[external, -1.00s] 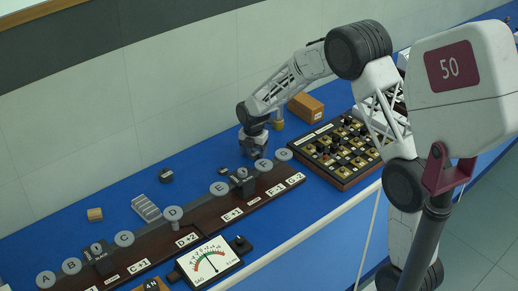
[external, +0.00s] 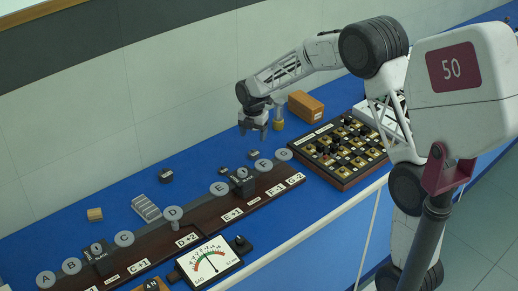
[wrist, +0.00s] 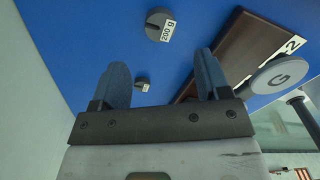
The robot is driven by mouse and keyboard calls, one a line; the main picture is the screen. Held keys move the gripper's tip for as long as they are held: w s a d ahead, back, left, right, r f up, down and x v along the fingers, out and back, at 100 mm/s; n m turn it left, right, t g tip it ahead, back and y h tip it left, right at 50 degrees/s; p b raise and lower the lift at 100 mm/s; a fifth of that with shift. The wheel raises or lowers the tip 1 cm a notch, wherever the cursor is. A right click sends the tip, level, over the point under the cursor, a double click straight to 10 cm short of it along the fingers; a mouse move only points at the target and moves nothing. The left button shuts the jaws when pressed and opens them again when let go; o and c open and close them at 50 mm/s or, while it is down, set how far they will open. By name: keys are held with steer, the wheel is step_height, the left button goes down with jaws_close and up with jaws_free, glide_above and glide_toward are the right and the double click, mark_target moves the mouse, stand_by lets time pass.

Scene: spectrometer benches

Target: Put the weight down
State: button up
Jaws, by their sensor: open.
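A small dark weight (external: 253,154) sits on the blue bench beside the long dark rail, just below my gripper (external: 253,131). My gripper is open and empty, raised above the bench and apart from the weight. Other small dark weights lie to the left, one near the rail (external: 224,170) and one farther left (external: 166,176). In the wrist view, a round dark weight labelled 200 g (wrist: 158,25) lies beyond my open fingers (wrist: 163,70). A smaller-looking dark weight (wrist: 141,83) shows between the fingers.
The dark rail (external: 150,250) carries several lettered grey discs and black blocks. A dial meter (external: 210,262) stands in front. A socket board (external: 345,178), an orange box (external: 306,106) and a brass-coloured piece (external: 278,124) are right of my gripper. Blue bench is clear toward the wall.

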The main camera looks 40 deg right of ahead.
steer(key=shift+r, duration=1.9)
steer(key=s+a+r+m, duration=0.1)
steer(key=s+r+m, duration=0.35)
steer(key=s, duration=0.35)
steer(key=s+a+r+m+t, duration=0.1)
steer(key=s+r+m, duration=0.35)
steer(key=s, duration=0.35)
steer(key=s+a+r+m, duration=0.25)
steer(key=s+r, duration=0.25)
steer(key=s, duration=0.3)
steer(key=s+a+m+t, duration=0.1)
steer(key=s+m, duration=1.1)
steer(key=s, duration=1.1)
steer(key=shift+s+t, duration=0.25)
steer(key=shift+t, duration=0.05)
